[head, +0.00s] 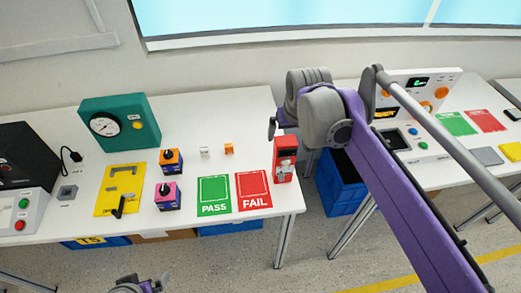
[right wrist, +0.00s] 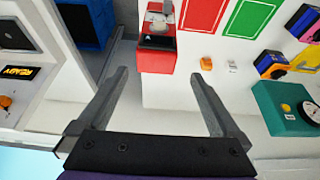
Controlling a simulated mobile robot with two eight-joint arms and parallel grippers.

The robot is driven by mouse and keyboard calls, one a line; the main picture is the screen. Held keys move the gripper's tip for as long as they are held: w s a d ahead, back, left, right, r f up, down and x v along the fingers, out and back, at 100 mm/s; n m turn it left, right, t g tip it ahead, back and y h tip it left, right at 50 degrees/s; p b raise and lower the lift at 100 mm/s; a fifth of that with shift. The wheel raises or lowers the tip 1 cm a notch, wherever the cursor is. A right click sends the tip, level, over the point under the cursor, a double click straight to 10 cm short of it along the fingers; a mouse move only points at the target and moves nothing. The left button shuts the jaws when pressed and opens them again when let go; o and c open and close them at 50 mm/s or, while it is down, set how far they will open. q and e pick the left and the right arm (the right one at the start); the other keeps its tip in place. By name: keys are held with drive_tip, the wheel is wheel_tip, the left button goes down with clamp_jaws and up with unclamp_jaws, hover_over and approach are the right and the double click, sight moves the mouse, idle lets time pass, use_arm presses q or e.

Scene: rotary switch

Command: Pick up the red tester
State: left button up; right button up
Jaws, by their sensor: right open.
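The red tester (head: 284,168) is a small upright red box with a grey-white part on its front. It stands at the right end of the near white table, just right of the FAIL card. In the right wrist view the tester (right wrist: 157,58) is at the top centre, beyond the fingertips. My right gripper (right wrist: 160,73) is open and empty, its two grey fingers apart and pointing toward the tester without touching it. In the head view my right gripper (head: 278,122) is above and behind the tester, partly hidden by its own wrist. Only a bit of my left arm shows at the bottom edge.
A green PASS card (head: 214,195) and a red FAIL card (head: 253,190) lie left of the tester. Orange and pink switch boxes and a teal gauge box (head: 119,122) stand farther left. A blue crate (head: 340,185) is under the gap between the tables.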

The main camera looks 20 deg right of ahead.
sight(285, 142)
drive_tip(key=shift+w+f, duration=0.1)
drive_tip(key=shift+w, duration=0.25)
drive_tip(key=x, duration=0.4)
drive_tip(key=shift+s+d+f, duration=0.15)
drive_tip(key=shift+d+f, duration=0.05)
drive_tip(key=shift+d, duration=0.05)
drive_tip(key=x, duration=0.6)
drive_tip(key=shift+d+r+b, duration=0.1)
drive_tip(key=shift+b, duration=0.25)
clamp_jaws()
